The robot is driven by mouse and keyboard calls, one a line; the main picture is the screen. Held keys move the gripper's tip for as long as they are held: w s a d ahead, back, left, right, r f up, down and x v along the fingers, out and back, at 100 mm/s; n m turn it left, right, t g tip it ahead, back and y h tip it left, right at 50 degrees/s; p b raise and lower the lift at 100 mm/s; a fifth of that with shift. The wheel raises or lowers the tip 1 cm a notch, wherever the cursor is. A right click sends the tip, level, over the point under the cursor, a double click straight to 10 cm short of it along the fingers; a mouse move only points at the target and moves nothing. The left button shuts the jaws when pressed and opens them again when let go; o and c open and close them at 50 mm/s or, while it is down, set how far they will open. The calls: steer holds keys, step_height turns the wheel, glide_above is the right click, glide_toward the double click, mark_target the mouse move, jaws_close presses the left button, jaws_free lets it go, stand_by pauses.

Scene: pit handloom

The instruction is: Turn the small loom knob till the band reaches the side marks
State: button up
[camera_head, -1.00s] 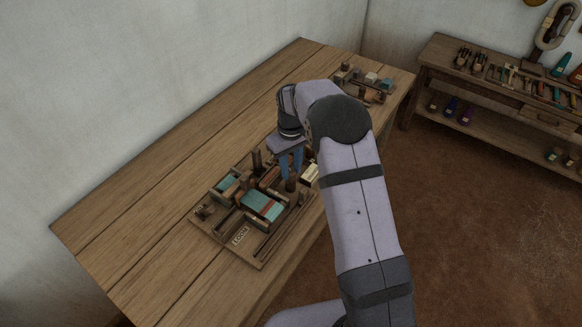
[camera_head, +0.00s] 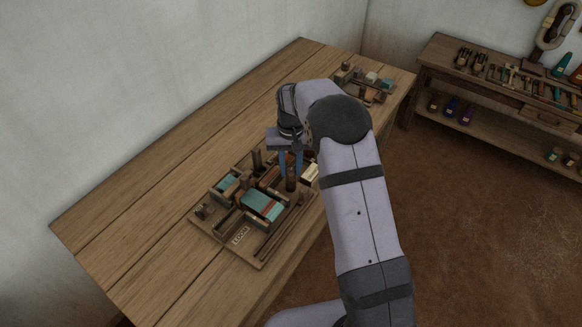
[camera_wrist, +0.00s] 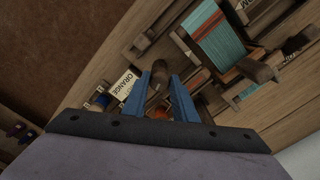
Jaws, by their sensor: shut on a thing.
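The small loom (camera_head: 240,247) lies on the wooden bench, with a teal cloth (camera_head: 263,204) crossed by a reddish band across its middle. My gripper (camera_head: 290,170) is over the loom's far right part. In the wrist view its blue fingers (camera_wrist: 159,97) are shut on a brown wooden knob (camera_wrist: 160,73) that stands up between them. My arm hides part of the loom's right side.
A small box labelled ORANGE (camera_wrist: 123,88) lies close beside the fingers. Wooden posts (camera_head: 257,160) rise from the loom. A tray of small parts (camera_head: 362,84) sits at the bench's far end. The bench left of the loom is clear.

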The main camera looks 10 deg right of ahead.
mark_target(291, 171)
steer(key=shift+r+m, duration=0.1)
steer(key=shift+m, duration=0.5)
steer(key=o, duration=1)
steer(key=shift+o, duration=0.2)
step_height(291, 171, up, 7)
steer(key=shift+f+b, duration=0.1)
steer(key=shift+b, duration=1.1)
steer(key=shift+r, duration=0.25)
